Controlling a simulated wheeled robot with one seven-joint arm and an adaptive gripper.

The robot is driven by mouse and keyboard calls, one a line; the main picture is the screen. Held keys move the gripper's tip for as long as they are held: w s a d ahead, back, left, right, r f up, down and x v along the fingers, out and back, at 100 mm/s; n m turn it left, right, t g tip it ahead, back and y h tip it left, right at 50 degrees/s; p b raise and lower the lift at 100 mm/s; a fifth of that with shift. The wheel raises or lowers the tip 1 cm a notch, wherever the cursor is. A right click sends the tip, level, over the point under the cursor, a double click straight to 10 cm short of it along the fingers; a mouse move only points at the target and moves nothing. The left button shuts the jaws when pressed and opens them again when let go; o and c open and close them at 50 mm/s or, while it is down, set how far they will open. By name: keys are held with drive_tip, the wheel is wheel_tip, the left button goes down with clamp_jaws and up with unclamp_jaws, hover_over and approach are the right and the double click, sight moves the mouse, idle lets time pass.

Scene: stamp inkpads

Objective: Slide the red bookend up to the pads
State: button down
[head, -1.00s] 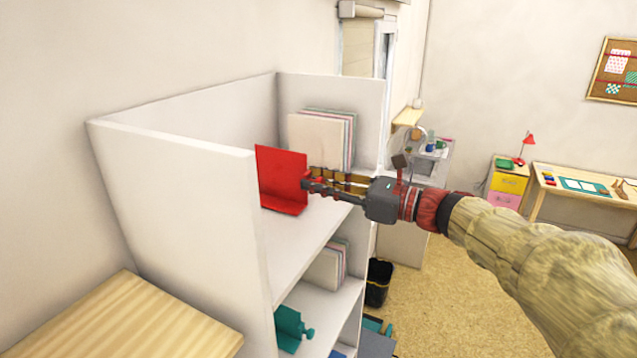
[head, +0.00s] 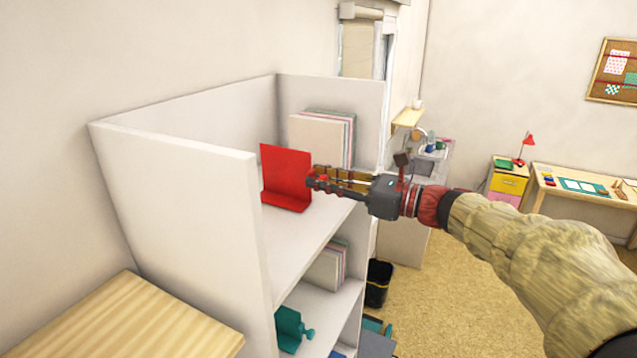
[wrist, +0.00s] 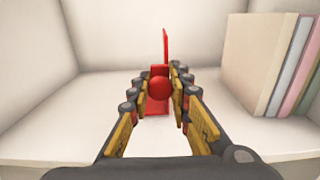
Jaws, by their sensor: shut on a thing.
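The red bookend (head: 286,178) stands upright on the top shelf of the white shelf unit. In the wrist view it shows edge-on, with its upright plate (wrist: 166,48) and a round red knob (wrist: 159,89) facing me. My gripper (head: 316,181) is shut on the knob of the bookend; the fingertips (wrist: 160,78) lie on both sides of it. The pads (head: 318,140) stand upright in a row against the far end wall of the shelf. In the wrist view the pads (wrist: 258,62) are at the right, with a gap of bare shelf between them and the bookend.
The shelf's near side wall (head: 185,190) rises at the left. A lower shelf holds a teal bookend (head: 291,328) and more pads (head: 327,266). A wooden top (head: 130,325) is at the near left, and a black bin (head: 378,284) stands on the floor.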

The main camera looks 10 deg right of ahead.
drive_tip(key=w+d, duration=0.1)
drive_tip(key=w, duration=0.1)
drive_tip(key=w+d+p, duration=0.1)
drive_tip(key=w+d, duration=0.2)
drive_tip(key=w, duration=0.1)
drive_tip(key=shift+w+d, duration=0.25)
drive_tip(key=shift+w, duration=0.15)
drive_tip(key=c, duration=1.6)
unclamp_jaws()
drive_tip(key=shift+c, duration=0.2)
drive_tip(key=shift+s, duration=0.1)
drive_tip(key=v, duration=1.2)
drive_tip(key=shift+c, duration=0.4)
